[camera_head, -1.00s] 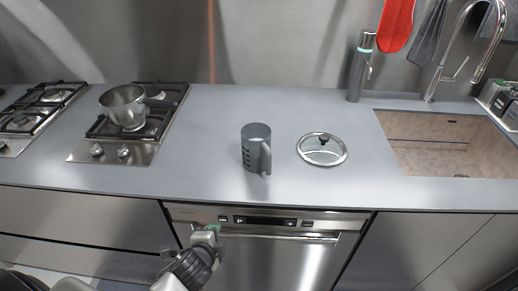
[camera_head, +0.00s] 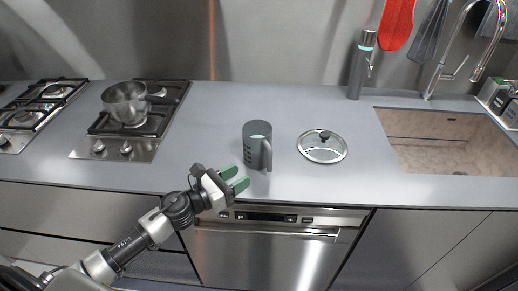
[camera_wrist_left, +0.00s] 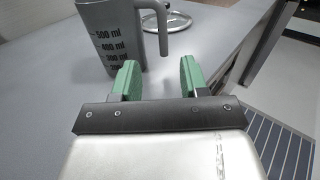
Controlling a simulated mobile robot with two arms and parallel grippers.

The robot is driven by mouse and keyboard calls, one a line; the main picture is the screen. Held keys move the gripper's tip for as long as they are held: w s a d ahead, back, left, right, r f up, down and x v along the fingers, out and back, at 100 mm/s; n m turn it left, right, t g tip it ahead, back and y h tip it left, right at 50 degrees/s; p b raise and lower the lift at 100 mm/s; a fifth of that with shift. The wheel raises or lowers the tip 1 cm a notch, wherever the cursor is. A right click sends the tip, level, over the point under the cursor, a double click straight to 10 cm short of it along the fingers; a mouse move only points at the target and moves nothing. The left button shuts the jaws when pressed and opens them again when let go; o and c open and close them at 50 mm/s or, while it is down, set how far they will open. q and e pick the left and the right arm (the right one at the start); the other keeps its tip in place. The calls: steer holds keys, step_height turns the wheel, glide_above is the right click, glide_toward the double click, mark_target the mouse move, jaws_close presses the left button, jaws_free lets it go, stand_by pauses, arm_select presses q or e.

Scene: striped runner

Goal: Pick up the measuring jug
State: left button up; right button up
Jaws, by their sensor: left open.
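The grey measuring jug (camera_head: 256,146) stands upright on the counter near its front edge, its handle on the right side. In the left wrist view the jug (camera_wrist_left: 108,38) shows dark volume marks, and its handle hangs ahead of the gap between the fingers. My left gripper (camera_head: 241,179) is open and empty, with green fingers pointing at the jug from its lower left. In the left wrist view the open fingers (camera_wrist_left: 158,80) are just short of the jug, apparently not touching it. My right gripper is not in view.
A glass lid (camera_head: 322,147) lies right of the jug. A metal pot (camera_head: 124,103) sits on the gas hob at the left. A sink (camera_head: 450,140) is at the right.

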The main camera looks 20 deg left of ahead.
mark_target(268, 163)
arm_select(q)
steer(key=shift+m, duration=0.3)
steer(key=p+x, duration=0.1)
steer(key=x, duration=0.4)
steer(key=p+x, duration=0.1)
steer(key=x, duration=0.1)
steer(key=p+x, duration=0.1)
steer(key=x, duration=0.2)
steer(key=shift+d+f, duration=0.25)
steer(key=shift+d, duration=0.05)
steer(key=shift+w+d+f, duration=0.1)
steer(key=shift+w, duration=0.1)
steer(key=shift+c, duration=0.4)
jaws_close()
